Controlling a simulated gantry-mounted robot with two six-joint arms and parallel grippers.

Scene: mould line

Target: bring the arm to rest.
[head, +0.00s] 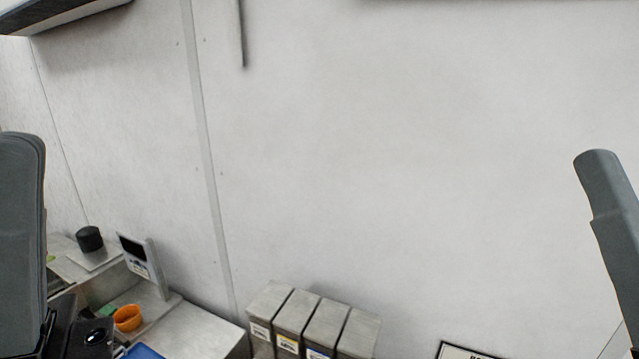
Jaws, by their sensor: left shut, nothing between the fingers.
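My left arm comes in at the left edge of the head view. The dark body of my left gripper (84,336) shows low in the bottom left corner, and its fingertips are mostly cut off or hidden. It is shut with nothing seen in it. My right arm shows at the right edge as a grey link, and its gripper is outside the picture.
A bench with a scale-like device (145,262), a black cylinder (89,239) and an orange bowl (127,318) stands at the lower left. Several grey metal boxes (325,325) stand at the bottom middle. A pale wall (400,150) fills the rest.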

